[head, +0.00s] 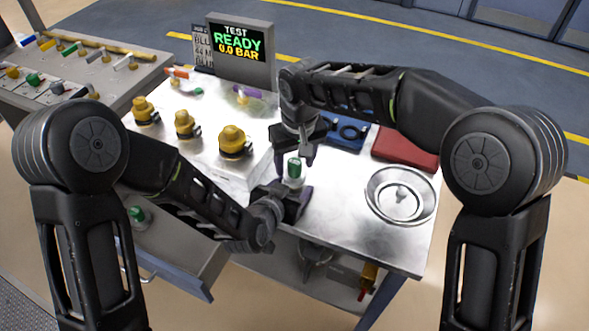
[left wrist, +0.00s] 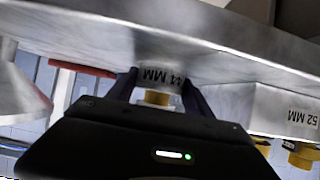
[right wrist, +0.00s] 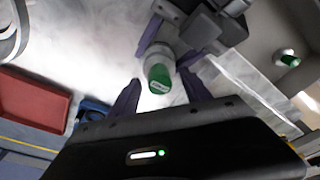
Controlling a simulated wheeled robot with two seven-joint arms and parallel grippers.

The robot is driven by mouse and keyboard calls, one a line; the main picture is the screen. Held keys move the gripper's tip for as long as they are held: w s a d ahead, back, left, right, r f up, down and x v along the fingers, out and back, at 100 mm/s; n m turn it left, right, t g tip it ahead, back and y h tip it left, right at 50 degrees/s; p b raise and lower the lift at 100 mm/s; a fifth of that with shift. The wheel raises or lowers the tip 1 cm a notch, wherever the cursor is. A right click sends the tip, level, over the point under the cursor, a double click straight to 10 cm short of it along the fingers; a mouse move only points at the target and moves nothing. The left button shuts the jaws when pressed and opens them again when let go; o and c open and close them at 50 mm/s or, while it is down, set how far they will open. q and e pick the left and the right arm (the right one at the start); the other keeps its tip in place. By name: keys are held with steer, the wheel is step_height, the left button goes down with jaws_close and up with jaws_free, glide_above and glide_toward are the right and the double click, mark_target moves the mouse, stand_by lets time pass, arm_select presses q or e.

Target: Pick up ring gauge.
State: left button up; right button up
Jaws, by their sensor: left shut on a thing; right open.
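A dark ring (head: 352,131), which looks like the ring gauge, lies on a blue tray (head: 363,144) at the back of the bench. My left gripper (head: 291,190) is shut on a small grey fitting with a green cap (head: 294,167), held upright at the bench's front. In the left wrist view a pale part marked 44 MM (left wrist: 160,73) with a yellow end shows between its fingers. My right gripper (right wrist: 160,82) is open just above, its fingers on either side of the green cap (right wrist: 159,78), and holds nothing. The blue tray (right wrist: 94,112) is partly hidden in the right wrist view.
A red tray (head: 405,148) and a round metal dish (head: 401,194) stand on the right of the bench. Several yellow-capped fittings (head: 234,141) stand on a raised block at left. A display (head: 240,42) reads READY. An open drawer (head: 180,255) is below.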

steer(key=shift+f, duration=0.2)
steer(key=shift+c, duration=0.3)
jaws_close()
stand_by(0.6)
